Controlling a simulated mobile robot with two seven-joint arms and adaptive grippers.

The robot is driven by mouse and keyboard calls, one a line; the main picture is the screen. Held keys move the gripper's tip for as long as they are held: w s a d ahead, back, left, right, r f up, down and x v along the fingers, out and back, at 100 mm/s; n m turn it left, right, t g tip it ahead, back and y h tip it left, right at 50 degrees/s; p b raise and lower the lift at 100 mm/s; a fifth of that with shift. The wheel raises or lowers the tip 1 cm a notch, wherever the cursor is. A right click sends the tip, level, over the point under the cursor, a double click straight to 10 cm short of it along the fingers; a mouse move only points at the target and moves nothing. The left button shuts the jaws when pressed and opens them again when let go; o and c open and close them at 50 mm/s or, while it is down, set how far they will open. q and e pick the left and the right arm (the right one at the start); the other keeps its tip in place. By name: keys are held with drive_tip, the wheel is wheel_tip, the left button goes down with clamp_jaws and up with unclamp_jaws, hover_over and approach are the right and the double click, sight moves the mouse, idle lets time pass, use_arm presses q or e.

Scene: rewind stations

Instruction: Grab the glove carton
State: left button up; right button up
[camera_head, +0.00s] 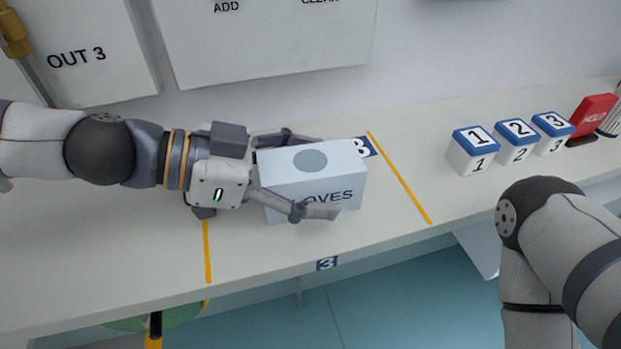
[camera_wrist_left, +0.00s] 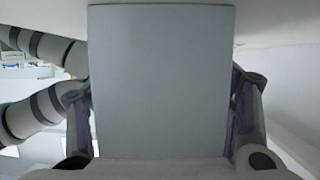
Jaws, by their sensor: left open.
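The glove carton (camera_head: 312,189) is a pale blue-grey box marked "GLOVES" with a grey oval on top. It stands on the white counter, between two yellow lines. My left gripper (camera_head: 318,177) reaches in from the left and is open, with one finger along the carton's back side and one across its front. In the left wrist view a plain face of the carton (camera_wrist_left: 160,80) fills the middle, between the two fingers. Whether the fingers touch it I cannot tell. My right arm shows at the lower right, but its gripper is outside the view.
Blocks numbered 1 (camera_head: 473,150), 2 (camera_head: 517,139) and 3 (camera_head: 553,132) stand on the counter to the right, near a red object (camera_head: 593,115). A wall panel marked "OUT 3" (camera_head: 82,55) is behind. The counter between the carton and the blocks is clear.

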use_arm(q)
drive_tip(key=c, duration=1.3)
drive_tip(key=shift+o, duration=0.2)
drive_tip(key=shift+r, duration=0.1)
